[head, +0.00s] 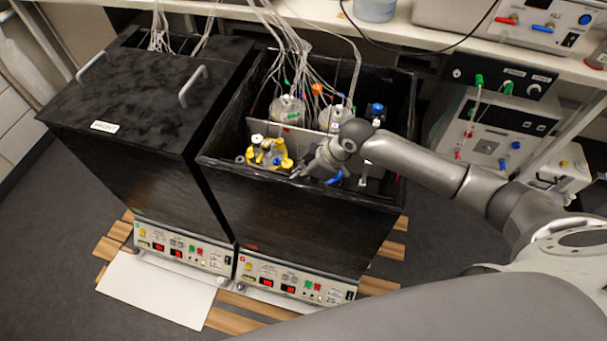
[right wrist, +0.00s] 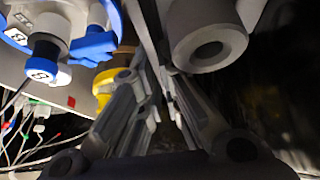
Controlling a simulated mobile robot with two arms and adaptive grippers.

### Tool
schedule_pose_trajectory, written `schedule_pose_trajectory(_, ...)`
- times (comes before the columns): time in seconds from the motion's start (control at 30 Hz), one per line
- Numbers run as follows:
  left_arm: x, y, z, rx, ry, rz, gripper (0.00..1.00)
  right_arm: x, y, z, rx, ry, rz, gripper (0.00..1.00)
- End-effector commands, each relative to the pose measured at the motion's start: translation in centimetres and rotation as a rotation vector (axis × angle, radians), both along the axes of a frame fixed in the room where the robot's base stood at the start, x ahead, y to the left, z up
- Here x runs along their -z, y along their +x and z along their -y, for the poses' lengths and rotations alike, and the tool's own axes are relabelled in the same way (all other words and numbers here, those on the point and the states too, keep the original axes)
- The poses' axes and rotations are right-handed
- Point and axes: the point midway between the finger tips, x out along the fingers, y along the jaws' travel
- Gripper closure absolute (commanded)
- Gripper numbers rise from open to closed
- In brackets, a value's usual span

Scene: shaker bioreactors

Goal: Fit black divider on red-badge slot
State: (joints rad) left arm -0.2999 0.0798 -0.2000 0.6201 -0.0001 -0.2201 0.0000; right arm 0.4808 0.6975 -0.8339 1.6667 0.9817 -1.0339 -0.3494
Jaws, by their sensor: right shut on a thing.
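My right gripper (head: 322,168) reaches down into the open black box (head: 270,205) at the centre of the head view. In the right wrist view, its two grey fingers (right wrist: 163,82) are closed together on a thin edge-on plate (right wrist: 148,25), which looks like the divider; most of it is hidden. A small red badge (right wrist: 71,102) shows on a light grey panel (right wrist: 52,90) at the left of the right wrist view. I cannot make out the slot itself. My left gripper is not in view.
Glass vessels (head: 287,112) with many tubes and a yellow-clamped vessel (head: 267,152) crowd the box beside my right gripper. A blue-capped vessel (right wrist: 95,45) is close to the fingers. A lidded black box (head: 140,90) stands left. A shelf with instruments (head: 500,125) is at right.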

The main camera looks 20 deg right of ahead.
Motion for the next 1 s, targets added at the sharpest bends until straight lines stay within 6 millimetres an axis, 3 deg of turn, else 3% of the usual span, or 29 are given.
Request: schedule_pose_trajectory(1.0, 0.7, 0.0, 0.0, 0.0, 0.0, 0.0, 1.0, 1.8, 0.0, 0.0, 0.0, 0.0, -0.002, 1.0)
